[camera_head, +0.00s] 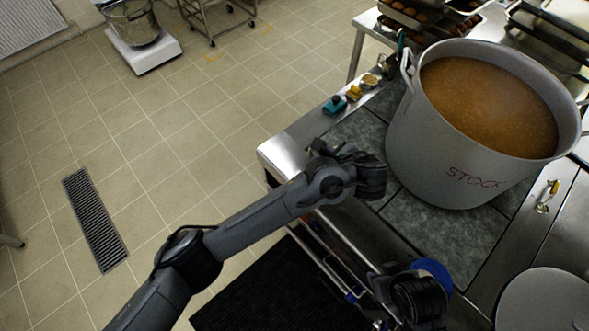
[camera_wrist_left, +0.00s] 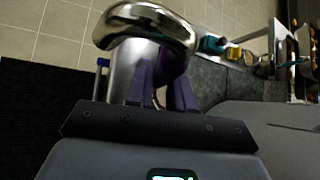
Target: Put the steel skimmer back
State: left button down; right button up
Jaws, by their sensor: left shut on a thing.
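My left gripper (camera_head: 372,178) is over the near left part of the stove top, to the left of the stockpot. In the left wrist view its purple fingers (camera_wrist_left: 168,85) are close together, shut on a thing. A shiny curved steel piece (camera_wrist_left: 150,22) is at the fingertips and looks like part of the steel skimmer; most of the skimmer is hidden. The grey stockpot (camera_head: 440,150), marked STOCK, stands upright and full of brown stock. A dark part of my right arm (camera_head: 418,300) shows at the bottom; its fingers cannot be made out.
A teal thing (camera_head: 334,105), a yellow one (camera_head: 354,93) and a small cup (camera_head: 370,81) stand on the steel strip behind the gripper. Metal rails (camera_head: 325,262) with blue-ended pieces run along the stove front. A lid-like disc (camera_head: 545,302) lies at lower right.

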pick_arm(q)
jog(key=w+a+f, duration=0.3)
jog(key=a+f, duration=0.8)
jog(key=shift+w+f+p, duration=0.2)
jog(key=shift+w+p, duration=0.2)
jog(key=shift+p, duration=0.05)
jog(key=shift+f, duration=0.1)
jog(key=c, duration=1)
grip_release()
jog(key=shift+a, duration=0.1)
